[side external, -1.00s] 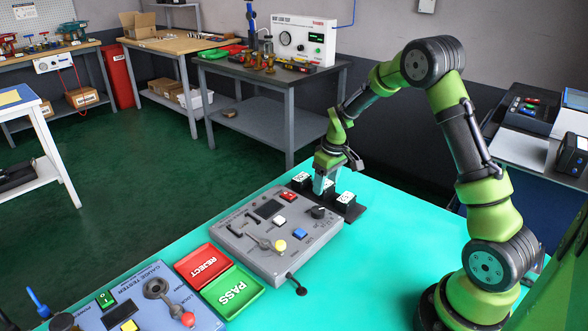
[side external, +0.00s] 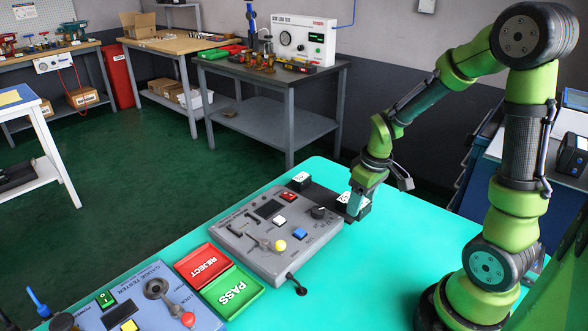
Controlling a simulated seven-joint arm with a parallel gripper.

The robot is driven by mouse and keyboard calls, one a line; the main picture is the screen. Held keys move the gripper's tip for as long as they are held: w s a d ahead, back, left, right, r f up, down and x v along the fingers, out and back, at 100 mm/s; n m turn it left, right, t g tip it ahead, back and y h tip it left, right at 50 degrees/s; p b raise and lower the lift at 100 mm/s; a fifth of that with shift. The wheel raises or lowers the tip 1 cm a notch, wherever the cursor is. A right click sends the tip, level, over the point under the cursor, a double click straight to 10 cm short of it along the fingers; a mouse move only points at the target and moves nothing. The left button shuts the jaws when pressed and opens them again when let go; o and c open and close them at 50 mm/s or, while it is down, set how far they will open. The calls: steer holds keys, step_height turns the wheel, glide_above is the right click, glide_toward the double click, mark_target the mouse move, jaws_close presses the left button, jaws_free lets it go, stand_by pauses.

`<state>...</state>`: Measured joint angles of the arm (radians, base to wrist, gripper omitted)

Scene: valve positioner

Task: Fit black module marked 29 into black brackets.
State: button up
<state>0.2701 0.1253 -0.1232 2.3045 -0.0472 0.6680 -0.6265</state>
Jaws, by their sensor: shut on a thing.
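My gripper (side external: 357,203) is at the right end of the black rack (side external: 322,193), behind the right corner of the grey panel box (side external: 265,255). It is shut on a black module, which is mostly hidden by the fingers and hard to separate from the rack. A black module with a white top (side external: 300,178) stands at the rack's left end. A white-topped module (side external: 344,197) shows partly beside the fingers. The middle of the rack looks empty. The number 29 is too small to read, and I cannot make out the black brackets for certain.
The grey panel has a dark rectangle (side external: 269,209), a black knob (side external: 318,212), coloured buttons and levers. Red REJECT (side external: 205,264) and green PASS (side external: 233,293) trays lie left of it, beside a blue gauge tester (side external: 140,305). The turquoise bench (side external: 370,270) is clear at right.

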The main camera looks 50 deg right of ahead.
mark_target(364, 205)
steer(key=shift+s+a+r, duration=0.1)
steer(key=shift+s+r, duration=0.15)
steer(key=shift+r, duration=0.05)
step_height(364, 205, up, 10)
steer(key=w+a, duration=1.2)
steer(key=w, duration=0.4)
steer(key=w+a, duration=0.4)
steer(key=a, duration=0.4)
steer(key=shift+w+f, duration=0.1)
steer(key=shift+f, duration=5.5)
steer(key=shift+f, duration=0.55)
